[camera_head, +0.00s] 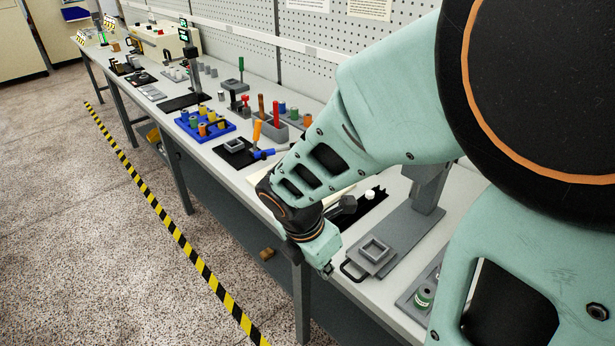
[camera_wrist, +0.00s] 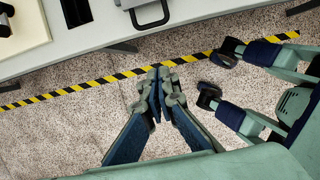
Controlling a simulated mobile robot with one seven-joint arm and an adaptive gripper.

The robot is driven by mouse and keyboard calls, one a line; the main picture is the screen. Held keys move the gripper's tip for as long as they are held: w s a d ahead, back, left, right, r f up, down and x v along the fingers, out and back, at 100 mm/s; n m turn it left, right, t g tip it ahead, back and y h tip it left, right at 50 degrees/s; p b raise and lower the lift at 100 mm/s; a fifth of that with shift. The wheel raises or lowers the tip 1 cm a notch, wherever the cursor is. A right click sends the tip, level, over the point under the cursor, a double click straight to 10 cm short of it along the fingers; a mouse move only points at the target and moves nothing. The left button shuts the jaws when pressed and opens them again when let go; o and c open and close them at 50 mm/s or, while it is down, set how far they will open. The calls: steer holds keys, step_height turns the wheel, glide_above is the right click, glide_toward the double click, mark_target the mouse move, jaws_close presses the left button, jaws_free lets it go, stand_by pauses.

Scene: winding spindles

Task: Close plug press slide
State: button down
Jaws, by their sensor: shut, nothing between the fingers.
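The plug press slide (camera_head: 362,266) is a grey plate with a square raised nest (camera_head: 374,248) on top. It sits at the front of the press base, and its black loop handle (camera_head: 349,271) points toward the bench's front edge. The grey press column (camera_head: 427,186) rises behind it, partly hidden by my arm. My gripper (camera_head: 328,271) is just left of the handle, by the bench edge, apart from it. In the wrist view my gripper (camera_wrist: 162,72) is shut and empty over the floor, and the handle (camera_wrist: 150,17) juts past the bench edge above the fingertips.
Right of the press, a grey tray holds a green-labelled spool (camera_head: 424,296). A white plug (camera_head: 370,196) lies on a black mat behind my wrist. A blue rack of spools (camera_head: 205,124) stands farther left. Open floor (camera_head: 130,260) lies before the bench.

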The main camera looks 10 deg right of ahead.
mark_target(383, 243)
steer(key=w+d+f+b, duration=0.1)
steer(key=f+b, duration=0.1)
steer(key=f, duration=0.1)
steer(key=w+d+f+b, duration=0.1)
steer(key=d+f+b, duration=0.1)
steer(key=f+b, duration=0.1)
steer(key=w+d+f+b, duration=0.1)
steer(key=d+f+b, duration=0.1)
steer(key=f+b, duration=0.1)
steer(key=shift+w+d+f, duration=0.1)
steer(key=shift+w+d, duration=0.05)
steer(key=shift+w, duration=0.25)
steer(key=w+d+p, duration=0.2)
steer(key=d, duration=0.2)
steer(key=w+d+p, duration=0.3)
steer(key=d, duration=0.1)
steer(key=w+d+p, duration=0.2)
steer(key=w+d, duration=0.1)
steer(key=d, duration=0.1)
steer(key=shift+w, duration=0.25)
steer(key=shift+w+d+p, duration=0.3)
steer(key=shift+w+d, duration=0.1)
steer(key=shift+a, duration=0.1)
